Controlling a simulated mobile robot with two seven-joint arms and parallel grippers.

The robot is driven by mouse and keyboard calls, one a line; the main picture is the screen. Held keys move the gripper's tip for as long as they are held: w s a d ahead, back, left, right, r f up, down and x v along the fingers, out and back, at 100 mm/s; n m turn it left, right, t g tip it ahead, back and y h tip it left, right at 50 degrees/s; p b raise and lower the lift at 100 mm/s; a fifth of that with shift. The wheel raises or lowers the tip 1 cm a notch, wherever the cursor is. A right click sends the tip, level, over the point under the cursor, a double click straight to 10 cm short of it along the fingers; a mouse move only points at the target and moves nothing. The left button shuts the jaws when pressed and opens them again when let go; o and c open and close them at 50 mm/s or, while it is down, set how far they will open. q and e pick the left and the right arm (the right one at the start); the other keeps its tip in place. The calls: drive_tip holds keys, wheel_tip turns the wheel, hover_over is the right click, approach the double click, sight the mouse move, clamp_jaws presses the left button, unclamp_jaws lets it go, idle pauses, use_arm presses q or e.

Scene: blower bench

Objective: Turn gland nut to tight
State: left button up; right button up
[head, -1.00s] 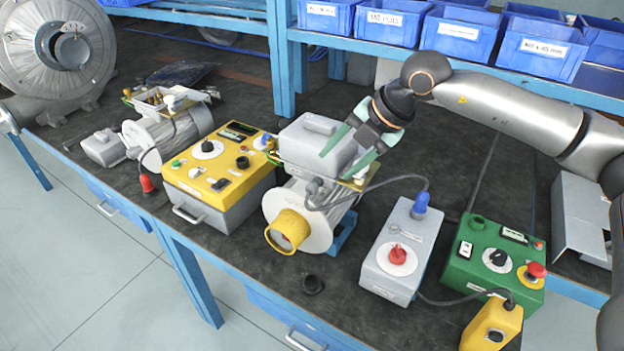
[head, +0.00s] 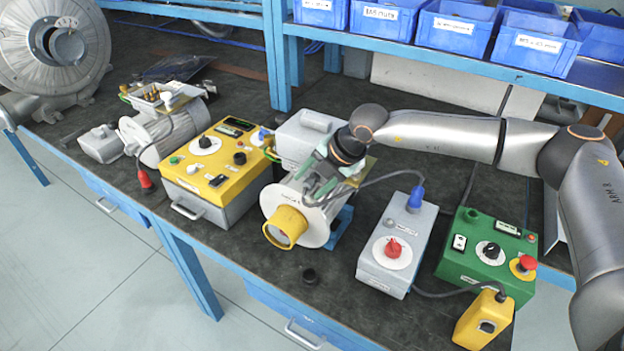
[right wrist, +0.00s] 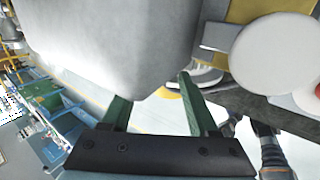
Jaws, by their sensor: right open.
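The motor (head: 285,200) with a yellow shaft cover (head: 284,227) stands mid-bench. A grey cable (head: 385,177) runs from its gland area to a blue plug (head: 416,197). My right gripper (head: 318,190) is open, pointing down at the gland area beside the grey terminal box cover (head: 308,138). The gland nut cannot be made out in the head view; my fingers cover that spot. In the right wrist view the gripper (right wrist: 158,104) has green fingers apart. A grey rounded part (right wrist: 206,76), perhaps the gland, lies behind the right finger. Contact cannot be told. My left gripper is not in view.
A yellow test box (head: 217,165) stands left of the motor. A grey switch box (head: 395,245) and a green control box (head: 488,247) stand right. A small black cap (head: 310,276) lies near the front edge. Blue bins (head: 455,28) line the shelf behind.

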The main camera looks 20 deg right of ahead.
drive_tip(key=shift+c, duration=0.3)
clamp_jaws()
idle(0.3)
